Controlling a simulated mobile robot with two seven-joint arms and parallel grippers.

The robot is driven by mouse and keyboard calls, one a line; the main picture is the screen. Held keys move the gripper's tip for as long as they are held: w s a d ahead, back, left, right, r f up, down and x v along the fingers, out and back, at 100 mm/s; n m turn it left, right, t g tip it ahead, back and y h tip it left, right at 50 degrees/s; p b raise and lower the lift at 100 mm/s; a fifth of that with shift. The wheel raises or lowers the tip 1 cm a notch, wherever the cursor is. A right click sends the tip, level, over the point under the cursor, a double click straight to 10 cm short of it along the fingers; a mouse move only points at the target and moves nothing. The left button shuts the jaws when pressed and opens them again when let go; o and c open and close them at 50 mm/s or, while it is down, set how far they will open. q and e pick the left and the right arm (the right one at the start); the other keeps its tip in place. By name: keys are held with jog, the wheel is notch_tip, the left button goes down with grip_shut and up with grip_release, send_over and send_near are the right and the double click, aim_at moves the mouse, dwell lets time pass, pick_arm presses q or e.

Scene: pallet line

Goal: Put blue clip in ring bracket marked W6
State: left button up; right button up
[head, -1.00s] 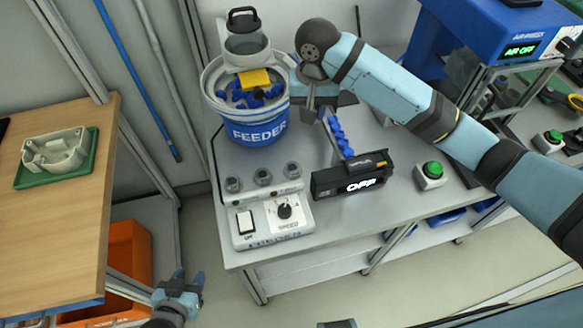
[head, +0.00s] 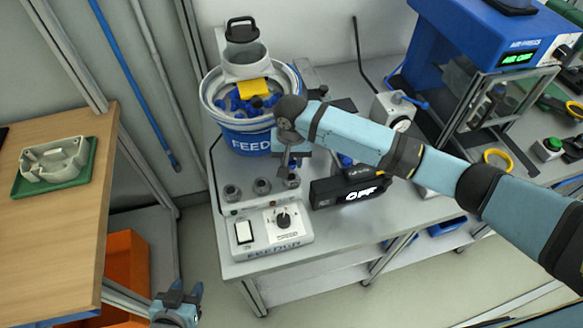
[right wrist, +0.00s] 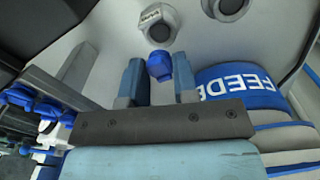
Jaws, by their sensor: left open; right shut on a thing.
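My right gripper (head: 290,166) is above the feeder's control panel, close to the rightmost of three dark round fittings (head: 232,192). In the right wrist view its two fingers (right wrist: 160,82) are shut on a small blue clip (right wrist: 159,66). Two metallic ring-like fittings (right wrist: 158,24) show just beyond the clip, which looks apart from them. A small label by one is too small to read, so I cannot tell which is W6. My left gripper (head: 180,292) is open and empty at the bottom left, below the wooden table.
The blue-and-white feeder bucket (head: 247,135) holds blue pieces. A beige housing (head: 54,160) lies on a green tray (head: 88,168) at left.

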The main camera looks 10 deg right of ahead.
aim_at(291, 163)
notch_tip(291, 163, down, 4)
jog(key=shift+f, duration=0.2)
jog(key=o, duration=0.9)
jog(key=shift+f, duration=0.1)
notch_tip(291, 163, up, 12)
jog(key=shift+r, duration=0.2)
